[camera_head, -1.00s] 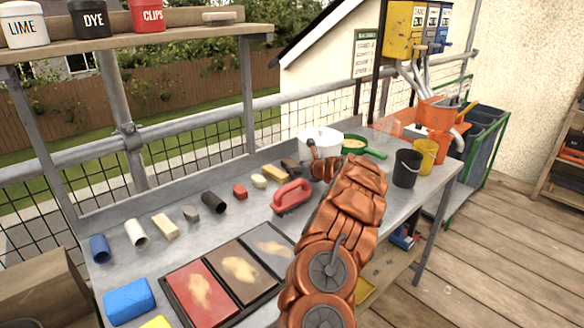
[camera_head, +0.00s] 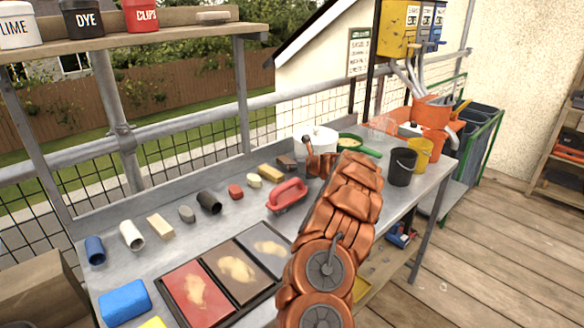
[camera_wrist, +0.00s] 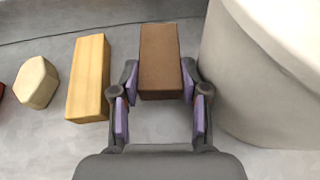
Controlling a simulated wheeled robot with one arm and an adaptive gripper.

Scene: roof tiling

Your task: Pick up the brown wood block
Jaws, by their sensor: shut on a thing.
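The brown wood block (camera_wrist: 160,60) stands out between the jaws of my gripper (camera_wrist: 160,82) in the wrist view, with a purple pad against each side. My gripper is shut on its near part. In the head view the brown wood block (camera_head: 286,162) shows as a small dark piece beside the white pot, close to the end of my copper-coloured arm. My jaws are hard to make out there. I cannot tell whether the block touches the bench or is slightly above it.
A yellow wood block (camera_wrist: 88,78) and a cream block (camera_wrist: 36,82) lie left of the gripper. The white pot (camera_wrist: 275,70) stands close on the right. A red-handled float (camera_head: 287,196) and a tray of colour samples (camera_head: 272,292) lie nearer on the metal bench.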

